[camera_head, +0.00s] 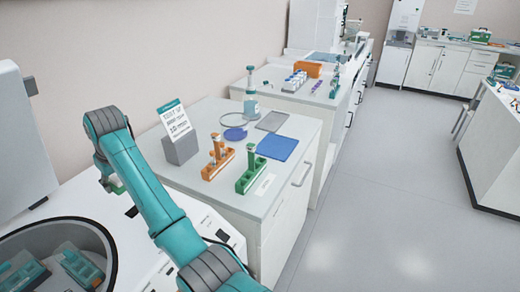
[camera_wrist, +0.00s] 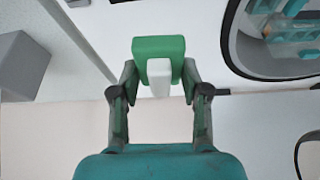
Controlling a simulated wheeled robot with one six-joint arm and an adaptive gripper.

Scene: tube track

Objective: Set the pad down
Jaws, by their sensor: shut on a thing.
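My gripper (camera_wrist: 159,78) is shut on a green pad (camera_wrist: 158,47) with a white part (camera_wrist: 160,83). The fingers press on its two sides in the wrist view. In the head view my gripper (camera_head: 115,186) is partly hidden by my arm, and only a bit of green shows there. It is above the white machine's top, behind the round opening (camera_head: 50,230). That opening also shows at the upper right of the wrist view (camera_wrist: 232,40), apart from the pad.
Teal holders (camera_head: 82,268) sit inside the opening. On the bench to the right stand an orange rack (camera_head: 216,165) and a green rack (camera_head: 251,178) with tubes, a blue mat (camera_head: 278,147), a grey tray (camera_head: 272,121), and a grey block with a sign (camera_head: 181,148).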

